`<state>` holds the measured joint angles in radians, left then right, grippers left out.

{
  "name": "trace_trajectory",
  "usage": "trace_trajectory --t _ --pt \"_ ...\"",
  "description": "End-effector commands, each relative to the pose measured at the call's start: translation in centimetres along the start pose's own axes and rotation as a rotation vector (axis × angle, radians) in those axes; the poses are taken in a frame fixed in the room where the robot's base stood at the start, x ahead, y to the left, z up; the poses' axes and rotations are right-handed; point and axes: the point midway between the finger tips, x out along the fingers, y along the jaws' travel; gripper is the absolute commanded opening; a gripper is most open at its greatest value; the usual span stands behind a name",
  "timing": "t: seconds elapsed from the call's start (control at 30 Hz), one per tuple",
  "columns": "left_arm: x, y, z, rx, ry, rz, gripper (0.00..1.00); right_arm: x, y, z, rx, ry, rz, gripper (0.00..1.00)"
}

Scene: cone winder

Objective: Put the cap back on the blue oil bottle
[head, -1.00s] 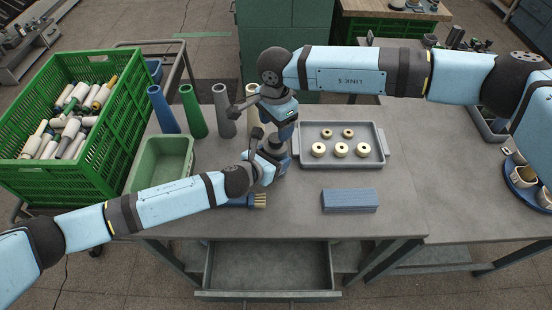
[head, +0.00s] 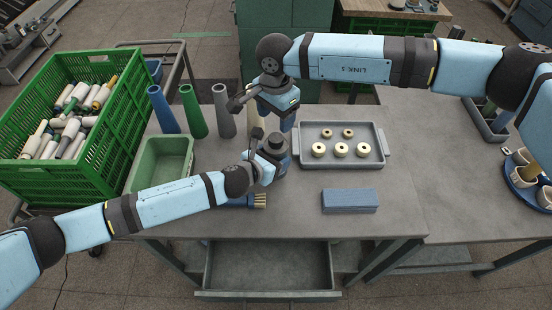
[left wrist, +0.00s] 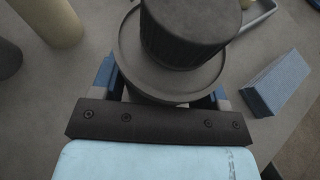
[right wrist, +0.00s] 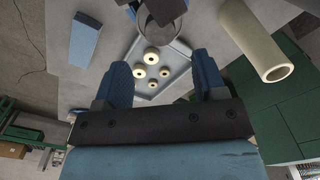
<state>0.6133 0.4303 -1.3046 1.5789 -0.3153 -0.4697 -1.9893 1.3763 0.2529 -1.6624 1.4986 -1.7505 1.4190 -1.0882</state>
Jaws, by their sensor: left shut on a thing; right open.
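The oil bottle (head: 284,160) stands at the middle of the bench; its visible part looks dark grey-blue. A dark ribbed cap (head: 277,142) sits upright on its top. The left wrist view shows the cap (left wrist: 190,30) above the bottle's round grey shoulder (left wrist: 150,75), with no clear tilt; its thread is hidden. My left gripper (head: 276,164) is shut on the bottle's body from the front left. My right gripper (head: 287,122) is open and empty, just above and behind the cap. In the right wrist view the cap (right wrist: 164,9) lies beyond the open fingers (right wrist: 163,78), apart from them.
A grey tray (head: 384,150) with several cream rings is right of the bottle. A blue block (head: 350,200) lies in front. A brush (head: 258,201) lies near my left forearm. Several tall cones (head: 193,112) and a green bin (head: 160,150) stand left.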

Motion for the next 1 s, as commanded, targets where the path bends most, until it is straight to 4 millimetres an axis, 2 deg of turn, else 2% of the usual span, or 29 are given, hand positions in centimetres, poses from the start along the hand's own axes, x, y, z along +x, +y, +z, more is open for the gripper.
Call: trace_trajectory --t 0.43,0.6,0.8,0.87,1.0 --pt "0.0 0.0 0.0 0.0 0.0 0.0 0.02 6.3 0.0 0.1 0.0 -0.001 0.002 0.64" --pt "0.0 0.0 0.0 0.0 0.0 0.0 0.02 7.3 0.0 -0.1 0.001 0.001 0.001 0.64" --pt "0.0 0.0 0.0 0.0 0.0 0.0 0.02 7.3 0.0 0.0 0.001 0.001 0.0 0.64" --pt "0.0 0.0 0.0 0.0 0.0 0.0 0.02 7.3 0.0 0.0 0.001 0.001 0.0 0.53" --pt "0.0 0.0 0.0 0.0 0.0 0.0 0.02 7.3 0.0 0.0 0.001 0.001 0.0 0.21"
